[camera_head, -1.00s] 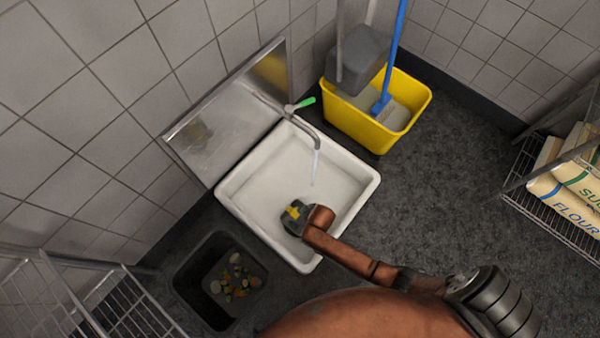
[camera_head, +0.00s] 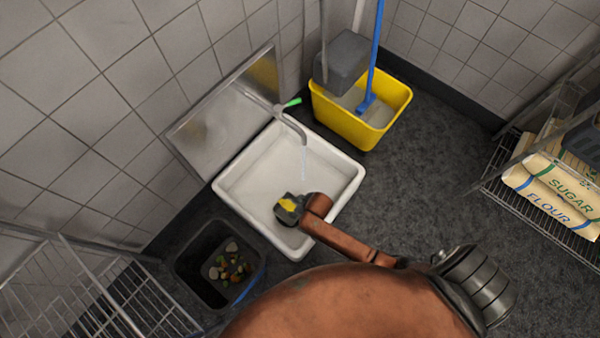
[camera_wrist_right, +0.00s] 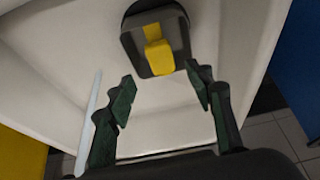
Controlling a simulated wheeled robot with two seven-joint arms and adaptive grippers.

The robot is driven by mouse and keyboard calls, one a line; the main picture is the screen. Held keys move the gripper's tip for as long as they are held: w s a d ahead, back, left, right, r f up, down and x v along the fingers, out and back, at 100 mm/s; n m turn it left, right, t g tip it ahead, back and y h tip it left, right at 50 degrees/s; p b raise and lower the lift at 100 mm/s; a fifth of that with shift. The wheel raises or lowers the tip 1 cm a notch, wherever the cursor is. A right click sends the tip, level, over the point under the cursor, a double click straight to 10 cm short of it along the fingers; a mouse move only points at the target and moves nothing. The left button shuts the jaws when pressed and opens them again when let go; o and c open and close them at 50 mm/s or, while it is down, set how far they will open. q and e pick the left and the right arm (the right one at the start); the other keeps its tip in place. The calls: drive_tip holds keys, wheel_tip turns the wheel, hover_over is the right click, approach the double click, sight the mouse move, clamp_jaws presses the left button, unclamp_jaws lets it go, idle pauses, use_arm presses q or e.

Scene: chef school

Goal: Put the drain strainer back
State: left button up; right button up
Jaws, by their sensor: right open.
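In the right wrist view the drain strainer (camera_wrist_right: 135,42) is a dark grey, squarish piece with a yellow tab, in the white sink (camera_wrist_right: 60,35). My right gripper (camera_wrist_right: 160,77) is open, its two dark green fingers apart and empty between the tips. The strainer shows just past the fingertips, roughly in line with the gap. A black rounded patch shows behind its top edge; I cannot tell whether this is the drain. In the head view my right gripper (camera_head: 290,210) is low over the front of the sink (camera_head: 242,180), where a grey and yellow shape is partly hidden. My left gripper is out of view.
Water runs from the tap (camera_head: 290,121) into the sink. A yellow mop bucket (camera_head: 345,122) stands at the sink's upper right. A black bin (camera_head: 190,275) with food scraps stands at lower left. Wire racks (camera_head: 85,290) flank the space, with flour and sugar bags (camera_head: 550,187) at right.

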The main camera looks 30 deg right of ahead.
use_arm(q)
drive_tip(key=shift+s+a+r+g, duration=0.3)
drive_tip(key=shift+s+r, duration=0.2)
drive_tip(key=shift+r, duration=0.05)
use_arm(e)
drive_tip(key=shift+s+r, duration=0.2)
drive_tip(key=shift+r, duration=0.2)
drive_tip(key=s+d+r+m+g, duration=0.1)
drive_tip(key=s+d+r, duration=0.2)
drive_tip(key=s, duration=0.9)
drive_tip(key=s+d+r+m+g, duration=0.1)
drive_tip(key=s+d+r+g, duration=0.1)
drive_tip(key=s+r, duration=0.5)
drive_tip(key=s+d+r+m+g, duration=0.1)
drive_tip(key=s+d+r, duration=0.3)
drive_tip(key=s, duration=1.3)
wheel_tip(320, 180, up, 2)
drive_tip(key=shift+s+d+r+g+h, duration=0.1)
drive_tip(key=shift+s+d+g+h, duration=0.05)
drive_tip(key=shift+s+g+h, duration=0.2)
drive_tip(key=shift+w, duration=0.1)
